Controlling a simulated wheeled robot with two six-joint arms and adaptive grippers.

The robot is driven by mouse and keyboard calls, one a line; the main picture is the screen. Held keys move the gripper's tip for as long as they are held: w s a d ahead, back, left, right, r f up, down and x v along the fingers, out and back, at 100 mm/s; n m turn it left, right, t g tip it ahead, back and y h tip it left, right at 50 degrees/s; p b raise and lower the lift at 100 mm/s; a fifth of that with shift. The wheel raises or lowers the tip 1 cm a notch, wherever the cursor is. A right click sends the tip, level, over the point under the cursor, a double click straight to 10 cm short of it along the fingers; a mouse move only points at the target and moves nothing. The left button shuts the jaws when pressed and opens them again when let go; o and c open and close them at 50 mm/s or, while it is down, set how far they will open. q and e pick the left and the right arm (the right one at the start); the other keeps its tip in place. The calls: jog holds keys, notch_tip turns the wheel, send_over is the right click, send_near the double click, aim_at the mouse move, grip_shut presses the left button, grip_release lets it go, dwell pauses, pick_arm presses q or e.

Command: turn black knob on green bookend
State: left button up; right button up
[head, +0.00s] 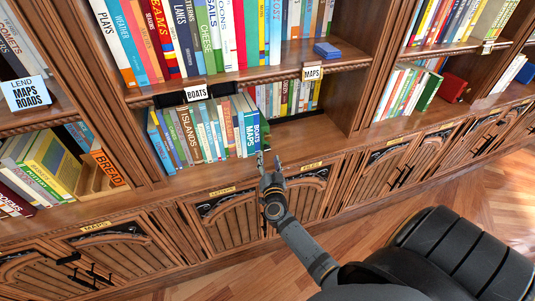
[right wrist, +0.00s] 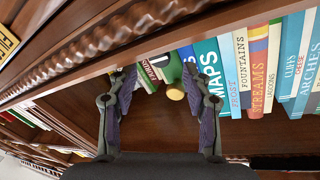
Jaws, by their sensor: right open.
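The green bookend (head: 265,131) stands at the right end of a row of books on the lower shelf, beside the book marked MAPS. In the right wrist view the green bookend (right wrist: 172,69) shows between the fingertips, with a round yellowish knob-like piece (right wrist: 176,93) on its near side; I see no clearly black knob there. My right gripper (head: 268,161) is open in front of the shelf edge, just short of the bookend. Its spread fingers (right wrist: 160,74) frame the bookend and the knob without visible contact. My left gripper is out of view.
Books (right wrist: 259,68) stand close by the bookend. The shelf board right of the bookend is bare (head: 308,134). A carved shelf edge (right wrist: 110,38) runs near the gripper. A BOATS label (head: 196,93) and a MAPS label (head: 313,73) hang above. Cabinet doors (head: 305,198) lie below.

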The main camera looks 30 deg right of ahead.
aim_at(267, 150)
jog(key=shift+x, duration=1.8)
grip_shut()
